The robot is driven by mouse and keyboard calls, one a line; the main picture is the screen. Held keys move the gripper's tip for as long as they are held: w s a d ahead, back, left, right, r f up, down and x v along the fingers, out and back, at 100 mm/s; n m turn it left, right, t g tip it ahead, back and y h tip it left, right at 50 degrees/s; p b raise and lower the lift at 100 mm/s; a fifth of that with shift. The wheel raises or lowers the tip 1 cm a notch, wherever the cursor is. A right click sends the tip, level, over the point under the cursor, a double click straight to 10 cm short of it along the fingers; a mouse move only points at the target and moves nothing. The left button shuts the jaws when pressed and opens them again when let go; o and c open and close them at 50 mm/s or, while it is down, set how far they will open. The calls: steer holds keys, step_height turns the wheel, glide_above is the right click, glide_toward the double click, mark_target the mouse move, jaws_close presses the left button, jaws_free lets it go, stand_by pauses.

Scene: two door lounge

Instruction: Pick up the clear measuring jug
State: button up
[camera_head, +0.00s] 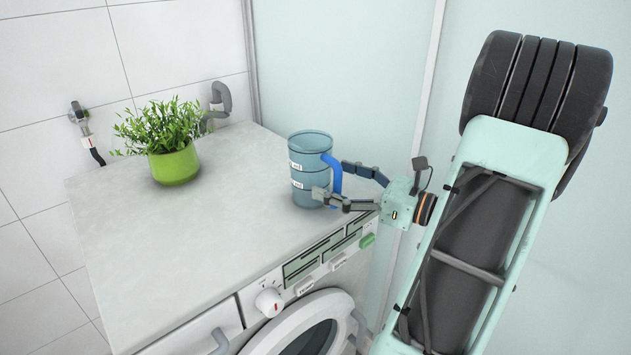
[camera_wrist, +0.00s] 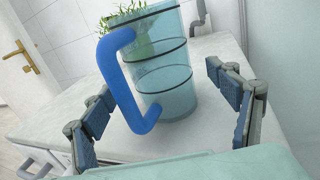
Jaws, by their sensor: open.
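The clear measuring jug (camera_head: 305,175) is a bluish see-through cylinder with dark rings, white labels and a blue handle. It stands upright on the white top of the washing machine, near its right side. It also shows in the wrist view (camera_wrist: 172,85), with the blue handle facing the camera. My gripper (camera_head: 328,180) comes from the right, with its fingers spread on either side of the handle. In the wrist view my gripper (camera_wrist: 160,95) is open, with one finger left of the handle and one right of the jug. Nothing is held.
A green pot with a leafy plant (camera_head: 175,163) stands to the left on the washing machine top (camera_head: 150,245). A frosted panel (camera_head: 345,80) rises close behind the jug. The machine's front has a knob (camera_head: 268,302) and a round door. The worktop's front left is clear.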

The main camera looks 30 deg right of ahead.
mark_target(314, 170)
steer(key=shift+r+b+x, duration=0.15)
steer(key=shift+b+x, duration=0.2)
steer(key=shift+x, duration=1)
steer(key=shift+r+b+x, duration=0.15)
steer(key=shift+b+x, duration=0.15)
steer(key=shift+x, duration=1.05)
steer(key=c, duration=1.5)
